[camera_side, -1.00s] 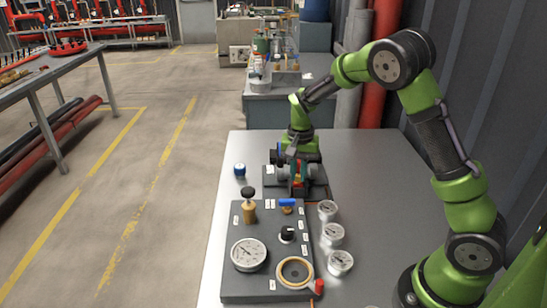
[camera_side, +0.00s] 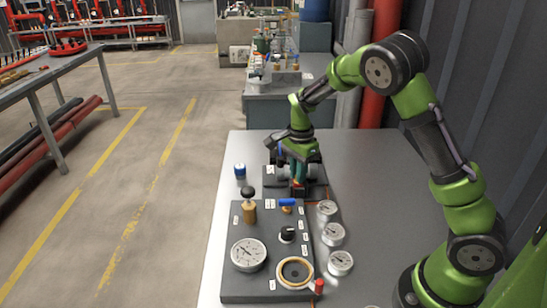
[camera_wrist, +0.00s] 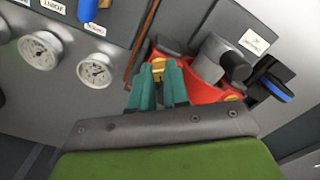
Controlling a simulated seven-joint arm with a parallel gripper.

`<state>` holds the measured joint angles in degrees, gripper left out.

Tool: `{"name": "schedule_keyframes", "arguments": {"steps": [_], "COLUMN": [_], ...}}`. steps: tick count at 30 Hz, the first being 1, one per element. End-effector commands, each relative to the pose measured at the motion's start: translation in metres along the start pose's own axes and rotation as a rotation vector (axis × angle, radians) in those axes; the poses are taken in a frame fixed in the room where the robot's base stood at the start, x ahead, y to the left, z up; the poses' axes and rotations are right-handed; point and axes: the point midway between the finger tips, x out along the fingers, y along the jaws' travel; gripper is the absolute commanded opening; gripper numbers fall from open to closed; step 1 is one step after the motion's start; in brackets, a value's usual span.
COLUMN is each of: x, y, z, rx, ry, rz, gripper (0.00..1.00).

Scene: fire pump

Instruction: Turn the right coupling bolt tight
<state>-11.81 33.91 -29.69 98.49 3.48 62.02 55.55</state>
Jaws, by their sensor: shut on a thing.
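A red coupling (camera_wrist: 205,90) with yellow bolts sits on a dark base beside a grey cylindrical fitting (camera_wrist: 222,58). In the wrist view my gripper (camera_wrist: 159,78) has its teal fingers shut around one yellow bolt (camera_wrist: 158,65), at the coupling end nearer the gauges. The fingers hide part of this bolt. A second yellow bolt (camera_wrist: 232,98) shows at the other end, clear of the fingers. In the side view my gripper (camera_side: 298,182) points down at the coupling, which it mostly hides, so the bolts cannot be made out there.
A grey panel (camera_side: 240,287) with a large gauge, knobs and a brass ring stands in front of the coupling. Several small gauges (camera_side: 333,235) lie to its right. A blue-capped part (camera_side: 240,171) stands to the left. The metal table (camera_side: 385,180) is clear at right.

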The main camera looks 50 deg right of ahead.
Motion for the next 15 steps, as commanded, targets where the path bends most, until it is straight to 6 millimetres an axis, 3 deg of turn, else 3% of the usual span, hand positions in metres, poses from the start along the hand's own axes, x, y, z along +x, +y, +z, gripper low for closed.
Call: {"name": "schedule_keyframes", "arguments": {"steps": [15], "x": [-0.0002], "y": [-0.0004], "z": [0.0002], "rx": [0.048], "ry": [-0.001], "rz": [-0.001], "gripper": [0.0]}}
